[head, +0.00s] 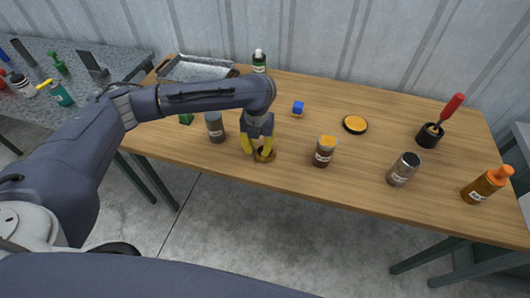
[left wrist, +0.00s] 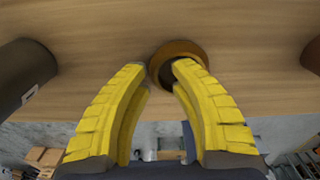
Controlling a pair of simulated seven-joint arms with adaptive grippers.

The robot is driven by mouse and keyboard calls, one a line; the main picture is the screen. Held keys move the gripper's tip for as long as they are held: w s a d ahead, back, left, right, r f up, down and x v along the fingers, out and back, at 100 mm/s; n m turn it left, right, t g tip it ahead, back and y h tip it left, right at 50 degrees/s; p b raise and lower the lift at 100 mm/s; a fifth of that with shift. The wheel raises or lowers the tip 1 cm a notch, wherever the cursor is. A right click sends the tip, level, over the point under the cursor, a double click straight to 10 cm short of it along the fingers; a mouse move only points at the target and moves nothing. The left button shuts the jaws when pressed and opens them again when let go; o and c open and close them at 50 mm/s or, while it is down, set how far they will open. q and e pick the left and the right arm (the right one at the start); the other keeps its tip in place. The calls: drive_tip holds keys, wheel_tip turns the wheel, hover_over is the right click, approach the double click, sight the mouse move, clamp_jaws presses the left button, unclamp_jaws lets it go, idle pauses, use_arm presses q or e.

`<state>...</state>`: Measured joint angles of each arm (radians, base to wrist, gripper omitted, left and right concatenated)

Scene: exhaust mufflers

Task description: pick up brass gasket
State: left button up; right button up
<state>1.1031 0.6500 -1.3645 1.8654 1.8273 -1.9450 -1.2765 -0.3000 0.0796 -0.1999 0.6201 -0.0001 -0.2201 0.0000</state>
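The brass gasket (head: 267,157), a brown-gold ring, lies on the wooden table near its front edge. In the left wrist view the ring (left wrist: 180,45) is at the upper middle, with a dark centre. My left gripper (head: 256,152) points down at it with yellow fingers apart and nothing held. In the left wrist view the left gripper (left wrist: 161,68) has one fingertip overlapping the ring's middle and the other just left of its rim. Whether either finger touches the ring cannot be told. My right gripper is not in view.
A grey-brown jar (head: 216,128) stands left of the gripper, and an orange-lidded jar (head: 324,151) stands to the right. A blue block (head: 298,108) is behind. A metal tray (head: 198,69), a black-rimmed orange disc (head: 355,124) and a red-handled tool (head: 452,107) are farther off.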

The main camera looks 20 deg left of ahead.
use_arm(q)
drive_tip(key=shift+f, duration=0.55)
drive_tip(key=shift+c, duration=0.4)
clamp_jaws()
